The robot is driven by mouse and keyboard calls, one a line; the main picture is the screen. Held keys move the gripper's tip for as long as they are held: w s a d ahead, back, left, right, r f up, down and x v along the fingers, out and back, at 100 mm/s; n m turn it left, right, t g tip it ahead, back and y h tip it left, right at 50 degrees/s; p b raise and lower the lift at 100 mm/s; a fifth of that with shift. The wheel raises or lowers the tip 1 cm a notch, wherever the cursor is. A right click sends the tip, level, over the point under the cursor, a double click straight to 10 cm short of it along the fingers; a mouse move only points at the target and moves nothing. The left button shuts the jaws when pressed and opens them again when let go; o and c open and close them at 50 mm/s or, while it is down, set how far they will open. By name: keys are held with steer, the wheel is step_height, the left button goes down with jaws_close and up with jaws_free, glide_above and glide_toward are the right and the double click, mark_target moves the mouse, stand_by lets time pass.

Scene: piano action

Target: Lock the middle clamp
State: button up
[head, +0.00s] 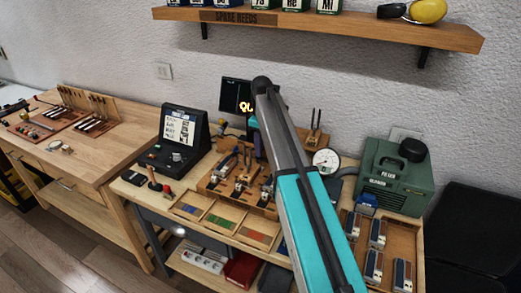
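A wooden fixture (225,193) stands on the middle bench and carries a row of small metal clamps with dark handles. The middle clamp (241,180) sits between one at the left and one at the right, partly behind my arm. Whether its lever is open or locked is too small to tell. My grey and teal arm rises from the lower right and bends at a dark joint above the bench. My gripper (258,146) seems to hang behind the arm, above the fixture's back. Its fingers are mostly hidden, and I cannot see contact with a clamp.
A black console (176,137) stands left of the fixture. Trays with coloured pieces (220,218) lie in front. A round gauge (326,160) and a green machine (393,177) stand at the right. A wooden shelf (350,27) hangs above. A dark screen (237,95) is behind my arm.

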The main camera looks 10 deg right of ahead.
steer(key=shift+f, duration=1.3)
jaws_close()
